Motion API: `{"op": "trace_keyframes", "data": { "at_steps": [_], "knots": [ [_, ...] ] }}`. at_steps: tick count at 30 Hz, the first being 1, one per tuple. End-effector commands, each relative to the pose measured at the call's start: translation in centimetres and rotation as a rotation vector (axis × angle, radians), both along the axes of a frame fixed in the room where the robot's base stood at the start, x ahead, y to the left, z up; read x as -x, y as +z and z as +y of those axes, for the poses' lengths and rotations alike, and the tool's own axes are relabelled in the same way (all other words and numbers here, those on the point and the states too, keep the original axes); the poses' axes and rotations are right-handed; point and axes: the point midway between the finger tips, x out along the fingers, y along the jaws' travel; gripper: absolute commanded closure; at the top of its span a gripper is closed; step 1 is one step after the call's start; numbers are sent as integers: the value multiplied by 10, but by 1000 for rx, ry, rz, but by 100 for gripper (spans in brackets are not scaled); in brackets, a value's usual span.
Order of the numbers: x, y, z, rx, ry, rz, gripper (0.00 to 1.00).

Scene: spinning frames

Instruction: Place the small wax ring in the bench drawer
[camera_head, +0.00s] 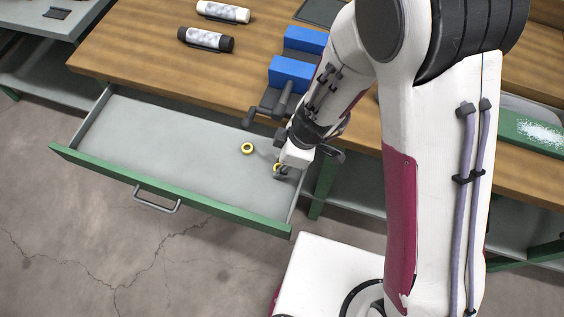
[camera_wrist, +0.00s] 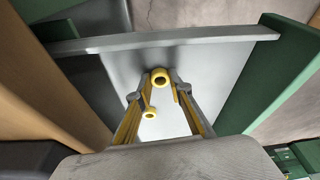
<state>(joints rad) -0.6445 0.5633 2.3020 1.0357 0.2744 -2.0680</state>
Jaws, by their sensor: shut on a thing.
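The bench drawer (camera_head: 170,194) is pulled open, with a grey inside and a green front. A yellow ring (camera_head: 247,148) lies on the drawer floor, away from the drawer walls. My gripper (camera_head: 279,173) is over the right end of the drawer, pointing down. It is shut on another yellow ring (camera_wrist: 160,76), held between the fingertips; in the head view this ring is partly hidden by the gripper. In the wrist view the loose ring (camera_wrist: 151,114) shows between the fingers, lower down. I cannot tell how far the held ring is above the floor.
The wooden bench top (camera_head: 150,50) lies behind the drawer. On it are a white roll (camera_head: 222,12), a black roll (camera_head: 206,40) and a vise with blue blocks (camera_head: 291,74) close to my arm. The left part of the drawer floor is clear.

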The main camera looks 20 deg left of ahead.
Motion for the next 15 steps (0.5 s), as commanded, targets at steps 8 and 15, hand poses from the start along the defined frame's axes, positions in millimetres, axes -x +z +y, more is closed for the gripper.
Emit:
{"op": "trace_keyframes", "data": {
  "at_steps": [8, 15],
  "knots": [
    [0, -2, 0, 0, 0, 0, 63],
    [0, -2, 0, 0, 0, 0, 63]
  ]
}}
